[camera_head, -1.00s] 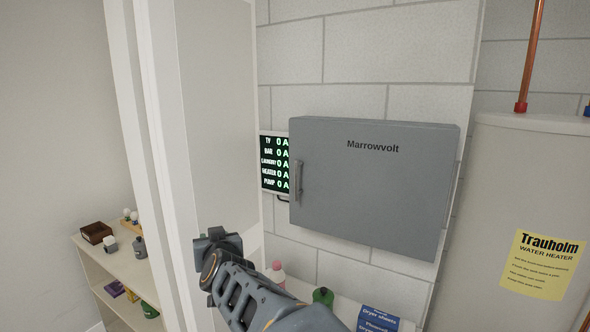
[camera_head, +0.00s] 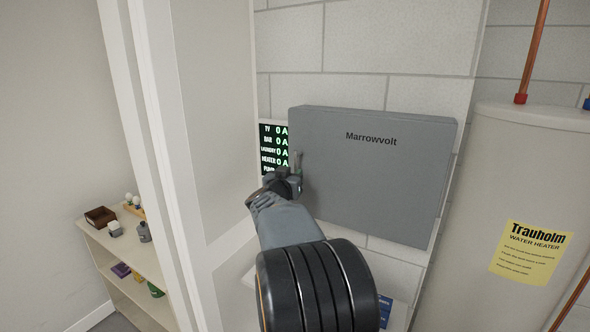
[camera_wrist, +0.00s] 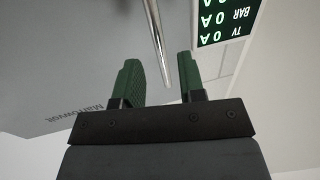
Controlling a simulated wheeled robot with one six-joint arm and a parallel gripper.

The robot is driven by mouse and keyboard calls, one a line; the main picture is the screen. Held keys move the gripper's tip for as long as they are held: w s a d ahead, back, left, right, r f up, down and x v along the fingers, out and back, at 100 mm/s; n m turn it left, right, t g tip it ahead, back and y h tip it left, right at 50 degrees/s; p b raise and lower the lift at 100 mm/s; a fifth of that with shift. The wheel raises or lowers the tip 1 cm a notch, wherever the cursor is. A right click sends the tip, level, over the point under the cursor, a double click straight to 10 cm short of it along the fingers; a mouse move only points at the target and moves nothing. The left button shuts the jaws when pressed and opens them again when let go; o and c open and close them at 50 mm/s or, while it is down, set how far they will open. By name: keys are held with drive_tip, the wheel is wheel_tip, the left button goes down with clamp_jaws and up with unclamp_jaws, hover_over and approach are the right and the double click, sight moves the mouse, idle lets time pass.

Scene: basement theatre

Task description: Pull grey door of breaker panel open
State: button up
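The grey breaker panel door (camera_head: 375,170), marked "Marrowvolt", is shut on the block wall. Its upright metal handle (camera_head: 298,160) is at the door's left edge, its lower part hidden behind my gripper (camera_head: 290,178). In the wrist view the panel door (camera_wrist: 60,60) fills the left, upside down. There the handle (camera_wrist: 153,35) is a thin bar whose end reaches between the two green fingers of my gripper (camera_wrist: 160,82). The fingers are apart and not closed on the bar; whether either touches it I cannot tell.
A black display (camera_head: 273,146) with green readings is just left of the panel. A white door frame (camera_head: 165,150) stands close on the left. The water heater (camera_head: 530,180) stands on the right. A blue box (camera_head: 385,308) is below the panel, partly hidden by my arm.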

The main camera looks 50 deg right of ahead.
drive_tip(key=shift+p+x, duration=0.3)
drive_tip(key=shift+x, duration=1.9)
clamp_jaws()
